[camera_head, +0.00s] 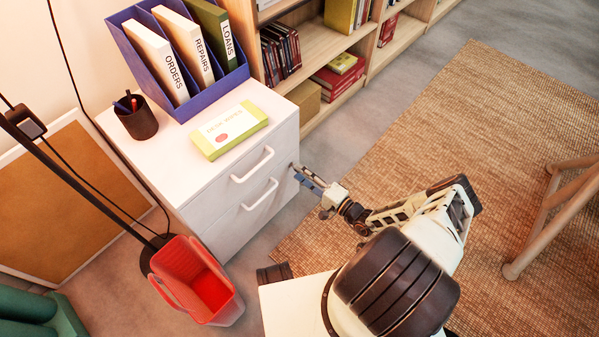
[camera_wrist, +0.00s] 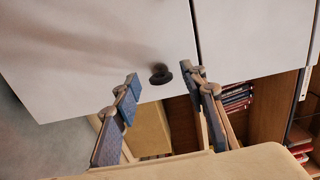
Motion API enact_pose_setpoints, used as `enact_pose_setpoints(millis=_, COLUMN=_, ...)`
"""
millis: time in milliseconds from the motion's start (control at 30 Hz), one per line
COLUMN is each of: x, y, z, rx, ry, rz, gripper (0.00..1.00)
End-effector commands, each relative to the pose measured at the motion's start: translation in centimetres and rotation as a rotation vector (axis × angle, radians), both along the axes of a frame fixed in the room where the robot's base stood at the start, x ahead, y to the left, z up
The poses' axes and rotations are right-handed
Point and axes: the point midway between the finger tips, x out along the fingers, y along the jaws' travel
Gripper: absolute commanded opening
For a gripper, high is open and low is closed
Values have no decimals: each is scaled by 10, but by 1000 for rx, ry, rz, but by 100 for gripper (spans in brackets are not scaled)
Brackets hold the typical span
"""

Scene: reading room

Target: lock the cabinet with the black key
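The white cabinet (camera_head: 225,187) has drawer fronts with white bar handles; its front also fills much of the wrist view (camera_wrist: 90,45). A small dark piece (camera_wrist: 160,74) stands out from that front in the wrist view. It looks like the black key's head at the lock, but I cannot tell how far it is in or how it is turned. My gripper (camera_wrist: 164,84) is open, with one finger on each side of the dark piece and a gap to both. In the head view my gripper (camera_head: 304,177) is at the right edge of the cabinet front.
A yellow-green box (camera_head: 231,131), a dark pen cup (camera_head: 136,117) and a blue file holder (camera_head: 186,107) with binders stand on the cabinet. A red bin (camera_head: 199,282) is on the floor before it. A wooden bookshelf (camera_head: 325,45) stands behind. A woven rug (camera_head: 470,140) lies right.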

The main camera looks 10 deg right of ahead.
Motion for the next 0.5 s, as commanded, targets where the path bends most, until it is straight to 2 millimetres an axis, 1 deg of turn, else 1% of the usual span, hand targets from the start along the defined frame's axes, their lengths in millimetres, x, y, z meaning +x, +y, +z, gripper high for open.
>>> enact_pose_setpoints(millis=33, x=-6, y=-7, z=0, rx=-1, ry=1, rz=-4, gripper=39)
enact_pose_setpoints(millis=100, x=-16, y=-14, z=0, rx=-1, ry=1, rz=-5, gripper=39)
enact_pose_setpoints(millis=300, x=-41, y=-32, z=1, rx=-1, ry=-2, rz=-4, gripper=39)
enact_pose_setpoints(millis=400, x=-48, y=-37, z=0, rx=-1, ry=-1, rz=-3, gripper=39)
enact_pose_setpoints(millis=500, x=-51, y=-38, z=0, rx=-1, ry=-1, rz=-3, gripper=39)
